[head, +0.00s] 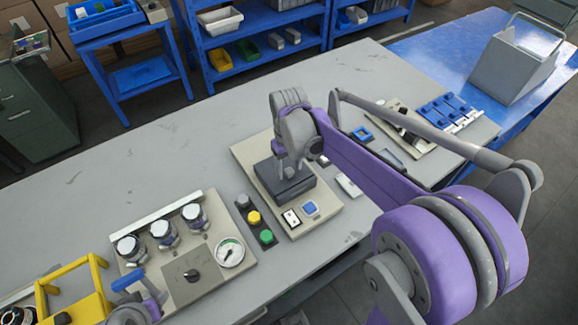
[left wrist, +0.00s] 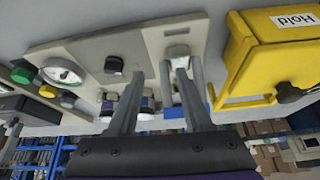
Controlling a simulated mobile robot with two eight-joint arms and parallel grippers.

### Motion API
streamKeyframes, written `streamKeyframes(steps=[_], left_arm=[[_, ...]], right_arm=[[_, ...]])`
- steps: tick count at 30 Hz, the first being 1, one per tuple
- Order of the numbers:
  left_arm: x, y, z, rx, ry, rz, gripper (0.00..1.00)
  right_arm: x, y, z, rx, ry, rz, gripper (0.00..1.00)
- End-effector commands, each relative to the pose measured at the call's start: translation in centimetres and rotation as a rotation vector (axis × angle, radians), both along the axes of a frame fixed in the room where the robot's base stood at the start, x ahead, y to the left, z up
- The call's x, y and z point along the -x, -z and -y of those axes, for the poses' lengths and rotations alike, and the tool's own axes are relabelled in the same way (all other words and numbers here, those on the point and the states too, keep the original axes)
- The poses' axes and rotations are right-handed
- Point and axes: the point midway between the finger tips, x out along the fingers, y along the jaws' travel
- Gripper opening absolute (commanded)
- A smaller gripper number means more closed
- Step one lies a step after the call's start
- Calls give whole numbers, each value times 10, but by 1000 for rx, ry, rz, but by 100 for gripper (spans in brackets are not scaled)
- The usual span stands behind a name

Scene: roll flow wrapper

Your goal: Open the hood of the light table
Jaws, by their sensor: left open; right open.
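A dark grey box-shaped cover (head: 290,190) sits on a beige base plate (head: 245,155) with a blue button and a white switch at its front. It may be the light table's hood, but no label shows. My right gripper (head: 283,160) points down at the top of this cover, open; whether its fingers touch the cover cannot be told. My left gripper (head: 137,298) is at the lower left, by the front of a beige gauge panel (head: 222,285). In the left wrist view its two fingers (left wrist: 160,92) are apart, reaching towards that panel.
A yellow housing (head: 72,305) stands beside my left gripper. A button strip (head: 256,220) lies between the panels. A grey handled box (head: 513,65) stands on the blue table. The grey tabletop (head: 150,150) behind is clear.

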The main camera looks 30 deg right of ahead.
Motion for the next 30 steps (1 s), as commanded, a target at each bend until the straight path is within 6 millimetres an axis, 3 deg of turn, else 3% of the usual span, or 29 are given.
streamKeyframes(steps=[2,12,30], left_arm=[[0,0,0,0,0,0,50],[0,0,0,0,0,0,50],[0,0,0,0,0,0,50]], right_arm=[[0,0,0,0,0,0,62],[0,0,0,0,0,0,1],[0,-1,0,0,0,0,0]])
